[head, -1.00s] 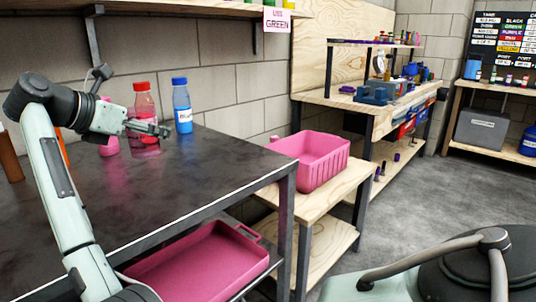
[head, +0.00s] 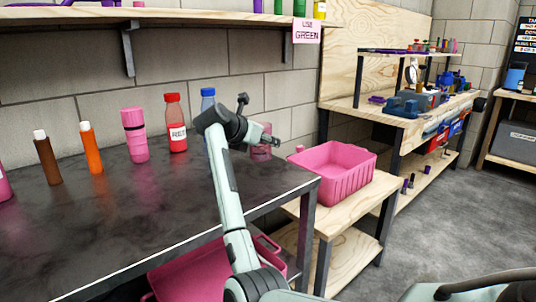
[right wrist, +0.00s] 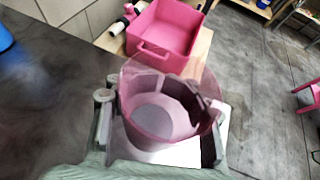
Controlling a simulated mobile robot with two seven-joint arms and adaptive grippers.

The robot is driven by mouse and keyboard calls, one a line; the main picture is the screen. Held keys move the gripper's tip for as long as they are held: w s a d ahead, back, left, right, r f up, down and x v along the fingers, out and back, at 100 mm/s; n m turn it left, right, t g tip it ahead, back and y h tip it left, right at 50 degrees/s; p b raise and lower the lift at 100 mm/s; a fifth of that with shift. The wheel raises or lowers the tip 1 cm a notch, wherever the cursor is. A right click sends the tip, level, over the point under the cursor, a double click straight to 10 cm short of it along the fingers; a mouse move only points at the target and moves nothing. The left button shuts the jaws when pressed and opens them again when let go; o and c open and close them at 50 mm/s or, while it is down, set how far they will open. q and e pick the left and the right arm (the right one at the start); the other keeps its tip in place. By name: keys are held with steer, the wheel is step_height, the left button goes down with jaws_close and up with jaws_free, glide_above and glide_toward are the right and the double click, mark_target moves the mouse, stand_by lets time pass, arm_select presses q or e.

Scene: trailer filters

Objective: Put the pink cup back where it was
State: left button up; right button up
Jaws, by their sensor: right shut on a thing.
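The pink cup (head: 262,153), clear and pink-tinted, is in my right gripper (head: 272,141) near the far right part of the dark table (head: 110,225). In the right wrist view the cup (right wrist: 184,126) fills the middle, its open mouth towards the camera, between the fingers of the right gripper (right wrist: 160,112). The gripper is shut on the cup. Whether the cup's base touches the table cannot be told. My left gripper is not in view.
Several bottles stand along the table's back: brown (head: 46,160), orange (head: 91,150), pink (head: 135,137), red (head: 176,125) and blue (head: 207,100). A pink bin (head: 335,172) sits on a lower wooden stand to the right. A pink tray (head: 190,275) lies below the table.

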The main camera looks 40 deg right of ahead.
mark_target(268, 167)
step_height(268, 167, down, 4)
steer(key=shift+d+r, duration=0.1)
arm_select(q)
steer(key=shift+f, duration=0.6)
arm_select(e)
steer(key=shift+f, duration=0.2)
steer(key=o, duration=1.2)
steer(key=shift+o, duration=1.4)
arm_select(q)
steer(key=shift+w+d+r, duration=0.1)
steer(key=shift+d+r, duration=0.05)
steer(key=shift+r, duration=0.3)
